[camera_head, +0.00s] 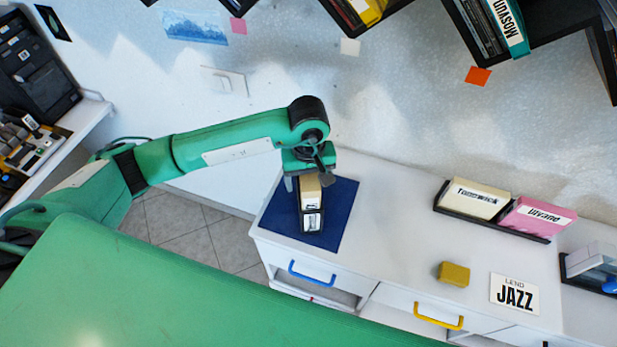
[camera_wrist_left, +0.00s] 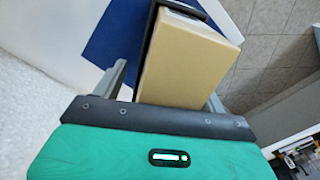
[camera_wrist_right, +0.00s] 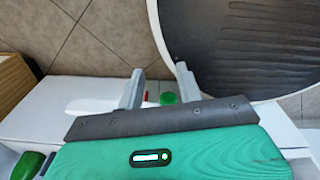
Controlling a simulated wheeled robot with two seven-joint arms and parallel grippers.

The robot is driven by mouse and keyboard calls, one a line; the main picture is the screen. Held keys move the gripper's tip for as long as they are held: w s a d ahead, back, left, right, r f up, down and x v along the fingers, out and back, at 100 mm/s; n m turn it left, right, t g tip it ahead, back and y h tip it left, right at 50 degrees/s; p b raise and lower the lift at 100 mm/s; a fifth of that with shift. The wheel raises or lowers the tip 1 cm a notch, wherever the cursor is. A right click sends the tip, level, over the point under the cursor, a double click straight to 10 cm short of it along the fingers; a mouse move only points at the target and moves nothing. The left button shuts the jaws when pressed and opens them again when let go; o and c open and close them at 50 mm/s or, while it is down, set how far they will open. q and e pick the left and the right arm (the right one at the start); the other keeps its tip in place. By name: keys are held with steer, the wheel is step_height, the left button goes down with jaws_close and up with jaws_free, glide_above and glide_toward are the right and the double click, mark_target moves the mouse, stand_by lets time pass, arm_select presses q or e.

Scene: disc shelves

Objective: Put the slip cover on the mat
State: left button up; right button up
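The dark blue mat (camera_head: 338,225) lies on the left end of the white counter. A tan case in a black sleeve, seemingly the slip cover (camera_head: 311,219), is upright over the mat; whether its base touches is unclear. My left gripper (camera_head: 309,180) is at its top, pointing down. In the left wrist view the tan case (camera_wrist_left: 185,65) lies between the widely spread fingers, the black sleeve along its left side. Whether the fingers press on it is unclear. My right gripper (camera_wrist_right: 160,88) is open and empty, away from the counter top, beside a round dark ribbed surface.
A black holder with cream (camera_head: 478,199) and pink (camera_head: 540,217) cases stands at the counter's back right. A yellow block (camera_head: 454,274) and a JAZZ card (camera_head: 515,293) lie in front. Drawers with blue and yellow handles are below. The counter between mat and holder is clear.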

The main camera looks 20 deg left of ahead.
arm_select(q)
steer(key=shift+r, duration=0.1)
step_height(320, 180, up, 11)
steer(key=b, duration=0.4)
steer(key=shift+r, duration=0.55)
